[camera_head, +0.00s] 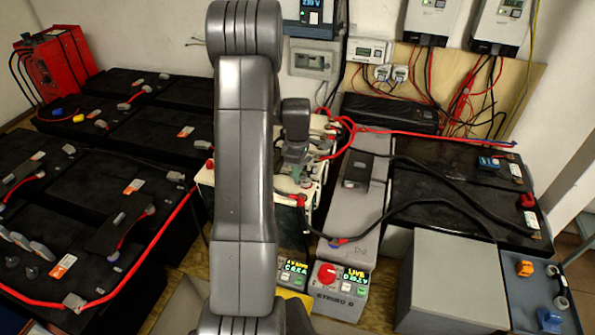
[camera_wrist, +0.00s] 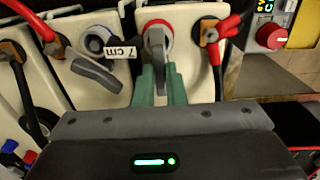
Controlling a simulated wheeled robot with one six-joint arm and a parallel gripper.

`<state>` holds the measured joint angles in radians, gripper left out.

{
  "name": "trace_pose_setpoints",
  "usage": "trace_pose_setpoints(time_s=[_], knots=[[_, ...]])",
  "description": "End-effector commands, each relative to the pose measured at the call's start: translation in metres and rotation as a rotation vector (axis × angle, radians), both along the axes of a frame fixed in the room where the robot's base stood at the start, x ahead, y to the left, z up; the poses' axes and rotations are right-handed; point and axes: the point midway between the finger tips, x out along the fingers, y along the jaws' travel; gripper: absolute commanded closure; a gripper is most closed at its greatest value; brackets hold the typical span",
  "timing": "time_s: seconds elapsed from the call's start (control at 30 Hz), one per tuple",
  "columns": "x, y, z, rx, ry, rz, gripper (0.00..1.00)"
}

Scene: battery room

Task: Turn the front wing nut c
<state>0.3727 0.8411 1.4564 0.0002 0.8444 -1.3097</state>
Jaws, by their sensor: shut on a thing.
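In the wrist view, my gripper (camera_wrist: 160,82) has its two green fingers shut on either side of a grey wing nut (camera_wrist: 157,42). The wing nut stands upright on a red ring at the face of a cream battery block. No label naming it c is readable, so I cannot tell its letter. A second grey wing nut (camera_wrist: 97,74) lies tilted to the left of it, beside a dark ring and a "7 cm" tag (camera_wrist: 119,53). In the head view, my gripper (camera_head: 299,178) is over the cream block (camera_head: 313,188), and the held wing nut is hidden there.
Red and black cables run close on both sides of the fingers. A grey unit with a red knob (camera_head: 327,273) stands in front right. Black batteries (camera_head: 150,140) fill the left. A grey box (camera_head: 450,275) stands right.

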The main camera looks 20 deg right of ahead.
Motion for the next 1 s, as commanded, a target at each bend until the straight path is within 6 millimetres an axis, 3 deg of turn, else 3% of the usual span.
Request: trace_pose_setpoints(time_s=[0.33, 0.37, 0.4, 0.7, 0.87, 1.0], knots=[[0.001, 0.0, 0.001, -0.002, -0.002, 0.004, 1.0], [0.001, 0.0, 0.001, -0.002, -0.002, 0.004, 0.83], [0.001, 0.0, 0.001, -0.002, -0.002, 0.004, 0.8], [0.0, 0.0, 0.002, -0.001, -0.002, 0.003, 0.8], [0.001, 0.0, 0.019, -0.002, -0.005, 0.003, 0.8], [0.001, -0.001, 0.049, -0.003, -0.007, 0.003, 0.8]])
